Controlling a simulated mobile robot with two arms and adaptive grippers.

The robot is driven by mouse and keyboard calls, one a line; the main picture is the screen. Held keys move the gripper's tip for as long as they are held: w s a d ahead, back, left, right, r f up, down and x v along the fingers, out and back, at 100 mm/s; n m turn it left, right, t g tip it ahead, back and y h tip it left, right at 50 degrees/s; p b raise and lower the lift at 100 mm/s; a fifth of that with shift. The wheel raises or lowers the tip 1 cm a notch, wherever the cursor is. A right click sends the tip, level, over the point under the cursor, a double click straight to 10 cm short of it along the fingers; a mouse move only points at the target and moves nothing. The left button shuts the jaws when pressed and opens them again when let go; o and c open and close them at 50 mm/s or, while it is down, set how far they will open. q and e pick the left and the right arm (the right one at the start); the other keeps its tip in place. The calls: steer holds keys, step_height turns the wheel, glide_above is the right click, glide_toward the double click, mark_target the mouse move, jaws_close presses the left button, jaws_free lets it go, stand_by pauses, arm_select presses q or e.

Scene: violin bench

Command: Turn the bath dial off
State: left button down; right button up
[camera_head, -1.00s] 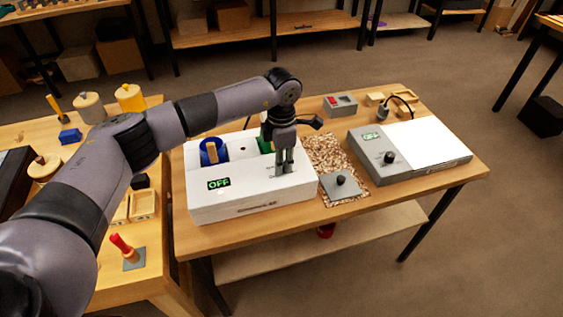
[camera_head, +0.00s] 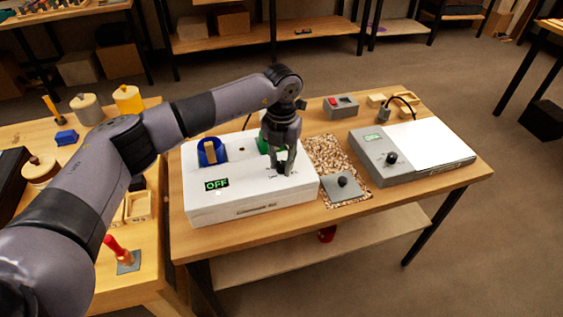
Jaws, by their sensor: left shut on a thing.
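The white bath (camera_head: 240,197) is a box on the wooden table, with a blue item (camera_head: 211,152) and a green item (camera_head: 265,146) in its top openings. Its front display (camera_head: 217,184) reads OFF in green. My left gripper (camera_head: 284,170) points down at the right part of the bath's top, its fingers closed around the dial there. The dial itself is mostly hidden by the fingers. My right gripper is not in view.
Right of the bath lie a speckled mat (camera_head: 327,152) and a grey plate with a black knob (camera_head: 343,181). Further right is a grey control box (camera_head: 380,160) with a white panel (camera_head: 433,143). A small grey box with a red switch (camera_head: 341,105) stands behind.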

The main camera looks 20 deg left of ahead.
arm_select(q)
steer(key=n, duration=0.6)
steer(key=shift+n, duration=0.3)
steer(key=n, duration=0.6)
steer(key=shift+r, duration=0.1)
steer(key=n, duration=0.4)
steer(key=shift+w+n, duration=0.1)
steer(key=shift+n, duration=0.3)
steer(key=n+p, duration=0.1)
steer(key=n, duration=0.3)
steer(key=shift+n, duration=0.4)
steer(key=c, duration=1.3)
jaws_free()
steer(key=shift+c, duration=0.2)
